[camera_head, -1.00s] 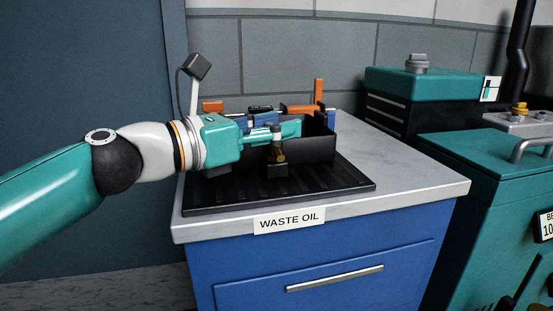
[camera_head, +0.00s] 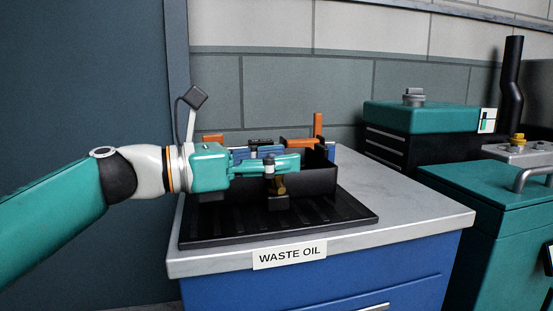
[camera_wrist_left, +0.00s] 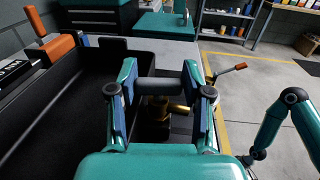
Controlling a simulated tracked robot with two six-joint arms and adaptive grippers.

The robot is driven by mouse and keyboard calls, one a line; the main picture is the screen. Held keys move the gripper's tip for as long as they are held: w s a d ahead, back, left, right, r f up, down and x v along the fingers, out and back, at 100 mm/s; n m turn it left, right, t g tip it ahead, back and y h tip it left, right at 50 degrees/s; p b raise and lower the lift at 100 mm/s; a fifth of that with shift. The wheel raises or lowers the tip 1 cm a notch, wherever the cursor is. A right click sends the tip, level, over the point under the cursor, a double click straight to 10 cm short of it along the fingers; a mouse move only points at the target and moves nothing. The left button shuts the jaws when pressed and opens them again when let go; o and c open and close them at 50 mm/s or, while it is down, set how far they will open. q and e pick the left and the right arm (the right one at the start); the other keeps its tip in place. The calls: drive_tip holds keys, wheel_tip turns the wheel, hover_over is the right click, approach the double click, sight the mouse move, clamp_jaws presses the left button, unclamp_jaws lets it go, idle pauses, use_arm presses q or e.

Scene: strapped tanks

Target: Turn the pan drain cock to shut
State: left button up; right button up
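The pan drain cock has a brass body (camera_head: 279,186) low on the front of the black pan (camera_head: 313,182). In the left wrist view its brass (camera_wrist_left: 160,108) shows below a grey bar handle (camera_wrist_left: 160,88). The handle lies across the gap between the fingers of my left gripper (camera_head: 268,164). Both finger pads (camera_wrist_left: 160,92) appear to touch the handle's ends, so the gripper looks shut on it. The pads hide those ends. My right gripper cannot be made out.
The pan stands on a ribbed black tray (camera_head: 335,222) on a blue cabinet (camera_head: 350,275) labelled WASTE OIL (camera_head: 290,257). Orange-handled items (camera_head: 318,126) rise behind the pan's front wall. Bare grey worktop (camera_head: 400,205) lies to the right. A teal machine (camera_head: 490,190) stands further right.

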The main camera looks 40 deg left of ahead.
use_arm(q)
drive_tip(key=o, duration=0.3)
drive_tip(key=shift+o, duration=0.2)
drive_tip(key=shift+s+a, duration=0.1)
drive_tip(key=v, duration=1)
drive_tip(key=shift+s+a, duration=0.1)
drive_tip(key=shift+a, duration=0.05)
drive_tip(key=shift+s+a, duration=0.35)
drive_tip(key=shift+s, duration=0.3)
drive_tip(key=shift+c, duration=0.3)
